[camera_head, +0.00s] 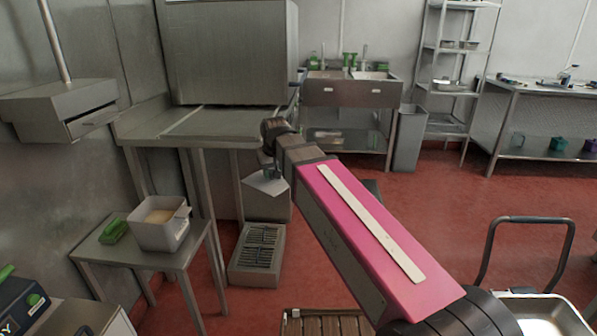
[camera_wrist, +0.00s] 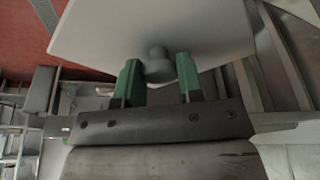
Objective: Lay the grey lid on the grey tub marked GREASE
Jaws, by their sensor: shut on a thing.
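A grey tub (camera_head: 160,232) with an open top and pale contents stands on a small metal table at the left in the head view; no marking on it can be read. The grey lid (camera_head: 265,184) hangs tilted under my gripper (camera_head: 268,170), to the right of the tub and apart from it. In the wrist view the lid (camera_wrist: 215,30) fills the top as a pale plate. The green fingers of my gripper (camera_wrist: 159,78) are shut on its round knob (camera_wrist: 157,66). The lid's far side is hidden.
A green brush-like object (camera_head: 113,230) lies left of the tub on the small table (camera_head: 172,262). A steel bench (camera_head: 205,125) stands behind. A low grey box with a grated top (camera_head: 257,255) sits on the red floor, right of the table.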

